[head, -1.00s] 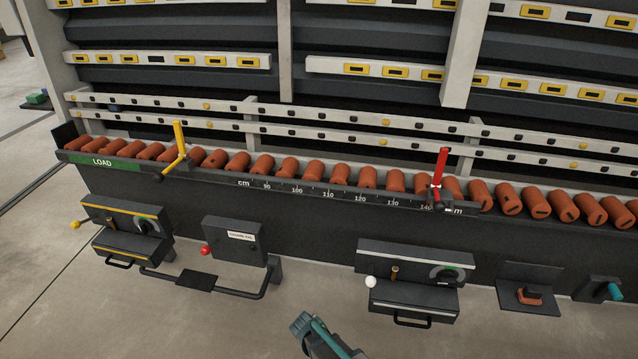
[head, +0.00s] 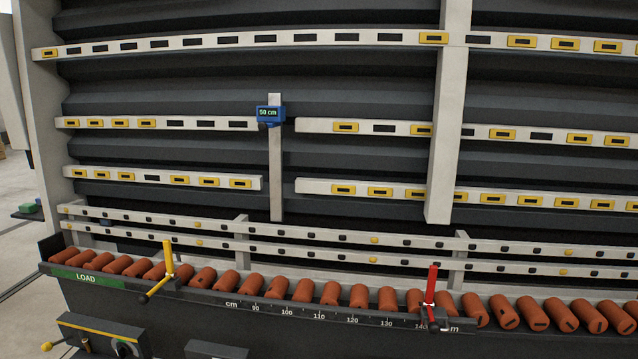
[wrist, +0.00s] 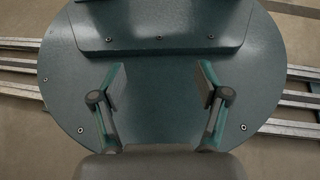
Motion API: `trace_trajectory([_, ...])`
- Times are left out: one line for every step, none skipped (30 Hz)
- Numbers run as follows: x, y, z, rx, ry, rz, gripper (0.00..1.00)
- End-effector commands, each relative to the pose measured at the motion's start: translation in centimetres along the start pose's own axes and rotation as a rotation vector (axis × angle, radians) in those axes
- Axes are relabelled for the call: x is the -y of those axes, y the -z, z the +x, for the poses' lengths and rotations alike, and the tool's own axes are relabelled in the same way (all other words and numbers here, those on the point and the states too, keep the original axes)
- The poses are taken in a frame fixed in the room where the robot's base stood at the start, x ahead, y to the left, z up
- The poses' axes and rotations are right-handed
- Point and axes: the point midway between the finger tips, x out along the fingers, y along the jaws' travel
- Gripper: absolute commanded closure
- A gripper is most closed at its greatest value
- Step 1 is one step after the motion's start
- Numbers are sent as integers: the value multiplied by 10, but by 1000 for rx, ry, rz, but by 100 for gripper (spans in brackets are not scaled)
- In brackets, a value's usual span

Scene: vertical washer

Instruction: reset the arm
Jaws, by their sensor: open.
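My gripper (wrist: 160,90) shows in the wrist view with its two fingers apart and nothing between them. Behind the fingers is a round teal plate that looks like my own base, with pale rails on the floor to either side. My gripper and arm do not show in the head view.
The washer stands ahead in the head view. A row of orange rollers (head: 330,293) runs along its front, with a yellow lever (head: 168,262), a red lever (head: 432,290) and a green LOAD label (head: 86,279). A blue 50 cm display (head: 269,114) hangs above. Control boxes (head: 95,337) are at lower left.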

Motion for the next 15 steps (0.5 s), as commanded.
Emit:
trace_trajectory([0, -15, -9, -24, -1, 1, 25])
trace_trajectory([0, -18, -12, -40, -1, 1, 25])
trace_trajectory([0, -22, -16, -63, -2, 1, 25])
trace_trajectory([0, -26, -20, -82, -2, 2, 25])
trace_trajectory([0, -30, -24, -101, -2, 2, 25])
trace_trajectory([0, -36, -30, -129, -2, 2, 25])
trace_trajectory([0, -40, -34, -151, -3, 3, 25])
trace_trajectory([0, -43, -39, -174, -3, 3, 25])
trace_trajectory([0, -48, -45, -204, -3, 4, 25])
trace_trajectory([0, -52, -50, -225, -3, 4, 25])
trace_trajectory([1, -56, -55, -248, -3, 5, 25])
trace_trajectory([1, -60, -61, -278, -4, 6, 25])
trace_trajectory([1, -64, -66, -301, -4, 6, 25])
trace_trajectory([1, -67, -72, -323, -4, 7, 25])
trace_trajectory([1, -72, -79, -352, -4, 7, 25])
